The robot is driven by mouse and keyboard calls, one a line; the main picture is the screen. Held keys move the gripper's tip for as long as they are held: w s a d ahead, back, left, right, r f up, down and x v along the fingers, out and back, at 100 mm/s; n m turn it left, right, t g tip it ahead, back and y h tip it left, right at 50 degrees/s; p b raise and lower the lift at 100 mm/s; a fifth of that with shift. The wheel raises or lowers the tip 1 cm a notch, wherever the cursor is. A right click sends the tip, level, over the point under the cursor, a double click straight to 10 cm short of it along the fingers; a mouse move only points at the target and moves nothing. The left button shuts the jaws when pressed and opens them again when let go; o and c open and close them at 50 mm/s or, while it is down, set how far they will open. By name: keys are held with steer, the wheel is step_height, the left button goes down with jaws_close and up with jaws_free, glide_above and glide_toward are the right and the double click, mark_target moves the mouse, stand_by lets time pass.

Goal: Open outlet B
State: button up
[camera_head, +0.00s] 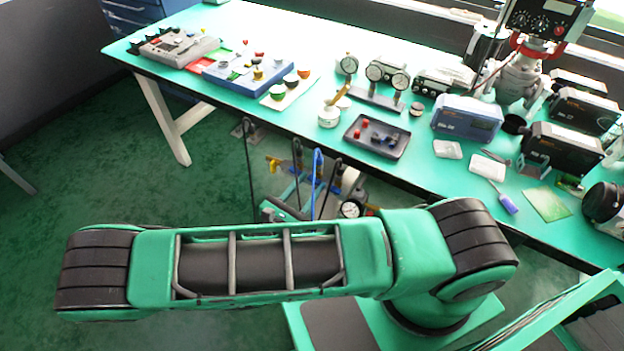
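My green and black arm stretches across the lower part of the head view. My gripper is not in view; no fingers show. No label reading outlet B can be made out. A blue block (240,74) with several coloured knobs or fittings on top lies on the far left part of the table. A cluster of hoses and small fittings (300,185), with a round gauge (350,209), is below the table edge, partly hidden by my arm. A yellow-handled fitting (339,95) stands on the table by a white round part (328,117).
The green-topped table (450,190) runs across the back. On it are a grey device (180,47), a stand with gauges (377,95), a dark tray (375,136) and a blue box (466,118). Green floor (90,165) at left is clear.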

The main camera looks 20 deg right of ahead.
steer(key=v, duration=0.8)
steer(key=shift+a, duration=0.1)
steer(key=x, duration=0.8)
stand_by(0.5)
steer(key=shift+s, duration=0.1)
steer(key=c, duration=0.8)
